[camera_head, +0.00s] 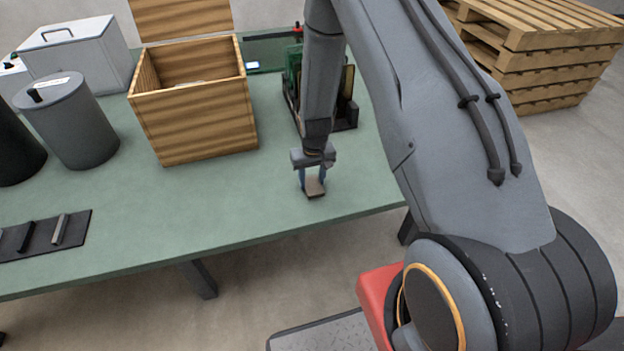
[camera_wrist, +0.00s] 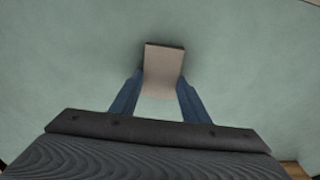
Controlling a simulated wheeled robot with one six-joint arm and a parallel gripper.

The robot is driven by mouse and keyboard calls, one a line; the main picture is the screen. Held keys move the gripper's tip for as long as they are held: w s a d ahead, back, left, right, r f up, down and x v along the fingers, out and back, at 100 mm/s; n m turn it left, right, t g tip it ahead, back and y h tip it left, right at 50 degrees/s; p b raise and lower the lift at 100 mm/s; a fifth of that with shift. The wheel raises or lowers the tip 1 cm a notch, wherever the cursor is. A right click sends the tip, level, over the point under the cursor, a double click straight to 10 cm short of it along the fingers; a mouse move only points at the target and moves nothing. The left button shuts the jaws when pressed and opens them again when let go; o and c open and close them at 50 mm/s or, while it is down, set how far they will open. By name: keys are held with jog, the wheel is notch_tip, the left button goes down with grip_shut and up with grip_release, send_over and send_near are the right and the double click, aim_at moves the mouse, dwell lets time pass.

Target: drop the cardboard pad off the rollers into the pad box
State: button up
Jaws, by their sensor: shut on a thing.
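My gripper (camera_head: 312,181) points down over the front part of the green table, with its blue fingers shut on a small brown-grey flat block, the cardboard pad (camera_head: 316,189). In the wrist view the pad (camera_wrist: 164,62) sits between the fingertips (camera_wrist: 159,82) and reaches out past them. It is close to the tabletop; whether it touches is not clear. An open wooden box (camera_head: 205,125) with a raised lid stands to the left and behind; I cannot tell if it is the pad box. I cannot make out any rollers for certain.
A black rack holding green boards (camera_head: 291,78) stands behind my gripper, partly hidden by my arm. A grey canister (camera_head: 75,125) and a light grey case (camera_head: 85,62) stand at left. A dark mat (camera_head: 83,222) with short bars lies front left. The table between is clear.

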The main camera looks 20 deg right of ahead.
jog(key=o, duration=1)
jog(key=shift+f, duration=0.1)
